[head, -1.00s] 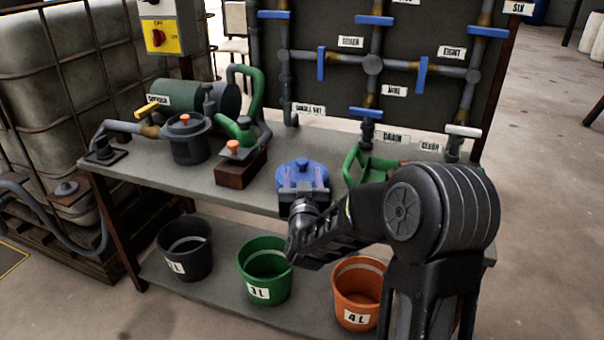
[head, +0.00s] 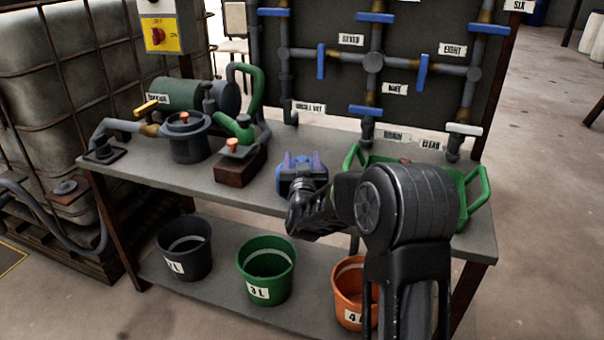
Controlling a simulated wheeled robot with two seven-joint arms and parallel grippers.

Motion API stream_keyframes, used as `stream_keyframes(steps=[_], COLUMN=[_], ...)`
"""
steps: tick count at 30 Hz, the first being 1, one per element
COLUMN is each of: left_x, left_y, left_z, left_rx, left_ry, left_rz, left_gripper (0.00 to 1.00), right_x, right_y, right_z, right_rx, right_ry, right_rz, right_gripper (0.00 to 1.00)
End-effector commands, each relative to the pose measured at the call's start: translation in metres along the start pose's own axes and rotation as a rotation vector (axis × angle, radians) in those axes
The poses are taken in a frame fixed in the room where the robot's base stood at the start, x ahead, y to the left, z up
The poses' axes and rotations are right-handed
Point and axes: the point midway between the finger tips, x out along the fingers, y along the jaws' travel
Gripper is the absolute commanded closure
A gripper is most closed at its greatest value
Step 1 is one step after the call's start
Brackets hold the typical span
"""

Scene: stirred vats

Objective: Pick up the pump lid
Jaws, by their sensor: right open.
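The round blue lid, which looks like the pump lid (head: 284,182), lies on the workbench (head: 240,192) near its front middle. My left gripper is not in view.
A dark pump with an orange knob (head: 188,140) and a brown block with a green hose (head: 241,166) stand left. A green-handled tray (head: 478,190) is right, partly behind my arm. Black (head: 184,248), green (head: 266,270) and orange (head: 348,290) buckets sit on the lower shelf.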

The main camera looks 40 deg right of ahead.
Motion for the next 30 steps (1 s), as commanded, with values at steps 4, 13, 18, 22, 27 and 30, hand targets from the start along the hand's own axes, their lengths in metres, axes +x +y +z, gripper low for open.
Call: stream_keyframes(steps=[4,13,18,22,27,30], left_x=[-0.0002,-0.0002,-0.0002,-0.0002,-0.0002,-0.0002], left_y=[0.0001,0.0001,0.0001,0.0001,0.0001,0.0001], left_z=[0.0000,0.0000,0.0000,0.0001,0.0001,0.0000], left_rx=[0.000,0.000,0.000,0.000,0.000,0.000], left_ry=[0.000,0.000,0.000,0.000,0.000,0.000], left_rz=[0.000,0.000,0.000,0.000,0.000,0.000], left_gripper=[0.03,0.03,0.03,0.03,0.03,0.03], right_x=[-0.0001,-0.0003,-0.0003,-0.0003,-0.0003,-0.0003], right_y=[0.0001,0.0001,0.0001,0.0001,0.0001,0.0001], right_z=[-0.0001,-0.0001,-0.0002,-0.0001,-0.0002,-0.0002], right_rx=[0.000,0.000,0.000,0.000,0.000,0.000], right_ry=[0.000,0.000,0.000,0.000,0.000,0.000], right_rz=[0.000,0.000,0.000,0.000,0.000,0.000], right_gripper=[0.45,0.45,0.50,0.61,0.75,0.83])
